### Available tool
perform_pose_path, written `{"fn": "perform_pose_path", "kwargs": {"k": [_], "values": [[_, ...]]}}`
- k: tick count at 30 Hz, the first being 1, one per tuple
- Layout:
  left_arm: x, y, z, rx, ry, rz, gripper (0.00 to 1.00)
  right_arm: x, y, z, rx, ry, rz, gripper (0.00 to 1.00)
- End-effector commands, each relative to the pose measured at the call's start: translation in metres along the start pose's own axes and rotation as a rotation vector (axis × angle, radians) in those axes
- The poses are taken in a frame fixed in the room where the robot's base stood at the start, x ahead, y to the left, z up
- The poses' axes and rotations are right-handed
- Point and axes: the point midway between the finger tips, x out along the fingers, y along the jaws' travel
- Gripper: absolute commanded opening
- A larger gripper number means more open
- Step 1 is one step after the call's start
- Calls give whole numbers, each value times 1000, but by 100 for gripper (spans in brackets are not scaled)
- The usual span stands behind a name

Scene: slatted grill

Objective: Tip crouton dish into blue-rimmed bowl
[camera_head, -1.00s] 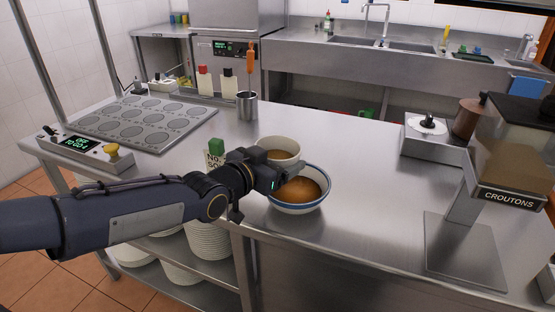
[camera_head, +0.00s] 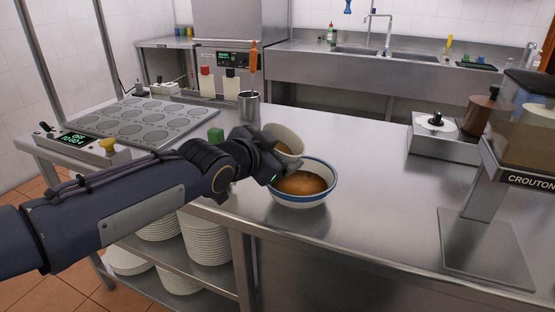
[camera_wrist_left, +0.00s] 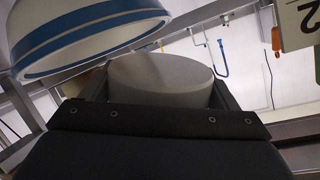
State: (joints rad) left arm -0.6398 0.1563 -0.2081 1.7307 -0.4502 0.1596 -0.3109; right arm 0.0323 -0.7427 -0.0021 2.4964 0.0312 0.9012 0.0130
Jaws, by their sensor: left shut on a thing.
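The small pale crouton dish (camera_head: 282,134) is tilted toward the right, above the left rear side of the blue-rimmed bowl (camera_head: 326,186). Some brown content shows inside the dish. My left gripper (camera_head: 272,166) is shut on the dish, and its fingertips are partly hidden. The bowl stands upright on the counter and holds a brown-orange filling. In the left wrist view the dish (camera_wrist_left: 160,78) sits between my fingers, with the bowl (camera_wrist_left: 85,42) close by at the upper left. I cannot tell whether dish and bowl touch. My right gripper is not in view.
A crouton dispenser (camera_head: 480,185) stands at the right, with a steel unit (camera_head: 440,145) behind it. The counter (camera_head: 375,185) right of the bowl is clear.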

Motion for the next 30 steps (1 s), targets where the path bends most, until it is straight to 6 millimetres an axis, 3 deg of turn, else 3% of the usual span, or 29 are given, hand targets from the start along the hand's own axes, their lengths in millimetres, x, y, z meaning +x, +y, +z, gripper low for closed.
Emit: {"fn": "perform_pose_path", "kwargs": {"k": [8, 15, 24, 30], "values": [[-1, -1, -3, 210, -84, -34, 56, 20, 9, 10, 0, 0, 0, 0], [1, 6, -13, 676, -278, -101, 56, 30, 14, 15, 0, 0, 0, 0], [0, 11, -35, 1077, -448, -161, 56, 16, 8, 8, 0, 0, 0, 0], [1, 17, -42, 1255, -522, -188, 56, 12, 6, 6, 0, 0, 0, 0]]}}
